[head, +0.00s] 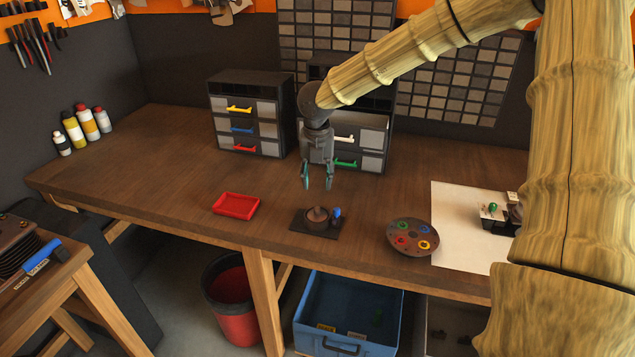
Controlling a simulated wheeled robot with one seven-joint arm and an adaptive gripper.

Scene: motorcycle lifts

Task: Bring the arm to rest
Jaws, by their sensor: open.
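My gripper (318,181) hangs from my wood-textured arm and points down over the workbench (160,165). Its two greenish fingers are apart with nothing between them. It is above and behind a small dark tray (298,224) that bears a round brown part (317,214) and a small blue piece (337,213). The gripper appears clear of these things and of the bench top. It stands in front of the second drawer cabinet and hides part of it.
Two drawer cabinets (251,76) stand at the back. A red tray (236,206), a round palette with coloured rings (413,237) and a white sheet (458,224) lie on the bench. Bottles (87,122) stand back left. A red bin (233,310) and blue crate (348,300) are below.

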